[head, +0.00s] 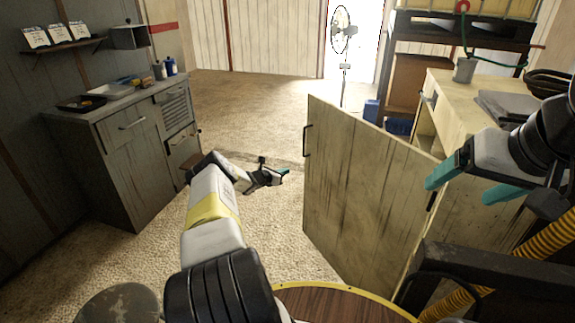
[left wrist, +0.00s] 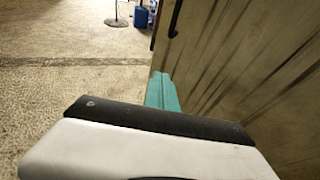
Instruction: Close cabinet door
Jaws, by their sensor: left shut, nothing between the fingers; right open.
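The cabinet door (head: 362,190) is a worn, pale wooden panel standing wide open from the light wooden cabinet (head: 450,95) on the right. A dark handle (head: 306,141) is near its free edge. My left gripper (head: 284,171) is shut and empty, just left of the door's free edge and below handle height. In the left wrist view its teal fingers (left wrist: 162,92) are together beside the door panel (left wrist: 250,80); whether they touch it I cannot tell. My right gripper (head: 468,180) is open and empty, in front of the cabinet on the right.
A grey cabinet (head: 125,150) with trays and jars stands at the left wall. A fan (head: 341,30) stands at the back. A round wooden-topped thing (head: 340,305) is low in front. A grey stool (head: 118,304) is at lower left. The floor left of the door is clear.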

